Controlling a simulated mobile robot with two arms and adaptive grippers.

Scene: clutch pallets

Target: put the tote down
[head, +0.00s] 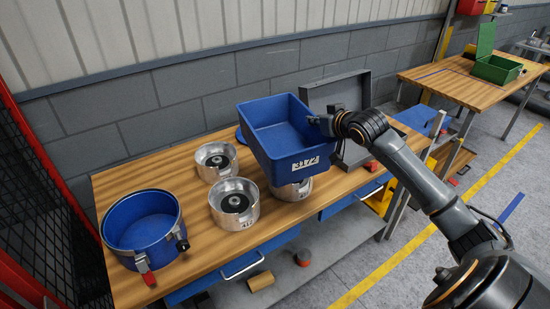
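The blue tote (268,147) is an open, empty rectangular bin with a white printed label on its front wall. It is over the middle of the wooden workbench (180,284), with metal clutch housings beside it and one partly hidden beneath it. My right gripper (324,124) is at the tote's right rim and appears shut on that wall; its fingertips are partly hidden. Whether the tote's base touches the housing below is hard to tell. My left gripper is not in view.
Two round metal housings (234,204) (216,161) stand left of the tote. A round blue container (142,226) with clamps is at the bench's left end. An open grey case (349,88) is behind right. Bare wood shows between the blue container and housings.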

